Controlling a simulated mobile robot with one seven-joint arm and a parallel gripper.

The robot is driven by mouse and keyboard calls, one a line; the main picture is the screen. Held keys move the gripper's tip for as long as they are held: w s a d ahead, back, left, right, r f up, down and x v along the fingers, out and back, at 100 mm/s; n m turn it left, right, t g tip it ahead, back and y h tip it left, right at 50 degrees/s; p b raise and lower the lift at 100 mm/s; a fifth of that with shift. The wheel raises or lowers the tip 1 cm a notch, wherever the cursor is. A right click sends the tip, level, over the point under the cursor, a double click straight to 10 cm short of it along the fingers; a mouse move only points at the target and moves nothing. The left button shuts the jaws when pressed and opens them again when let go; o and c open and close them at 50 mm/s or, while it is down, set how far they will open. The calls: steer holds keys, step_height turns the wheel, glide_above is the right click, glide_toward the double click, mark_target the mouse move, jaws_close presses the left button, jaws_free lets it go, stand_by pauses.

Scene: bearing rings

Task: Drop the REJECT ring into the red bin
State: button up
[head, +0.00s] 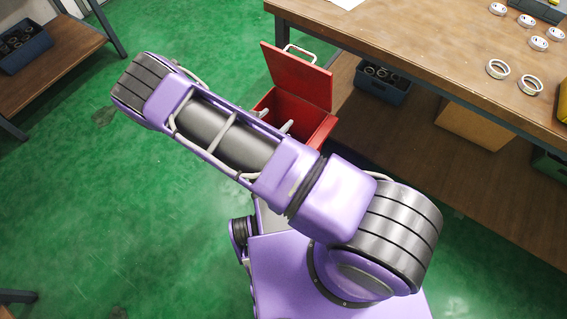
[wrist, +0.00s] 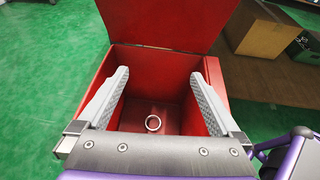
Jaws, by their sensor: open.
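The red bin (head: 300,115) stands on the green floor beside the workbench with its lid (head: 297,77) raised. In the wrist view the red bin (wrist: 205,70) fills the middle. A single pale metal ring (wrist: 153,123) lies inside it on the bottom, apart from the walls. I cannot read any marking on this ring. My gripper (wrist: 158,85) is open and empty above the bin opening, with the ring seen between its two fingers. In the head view my arm hides part of the bin and most of the gripper.
Several rings, among them a ring (head: 530,84), lie on the wooden workbench (head: 440,50) at the right. A blue crate of rings (head: 383,80) and a cardboard box (head: 475,125) sit on its lower shelf. Another table (head: 40,70) is at the upper left. Green floor is clear at the left.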

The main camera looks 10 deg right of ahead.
steer(key=p+v, duration=0.1)
steer(key=v, duration=1)
steer(key=shift+a+r, duration=0.15)
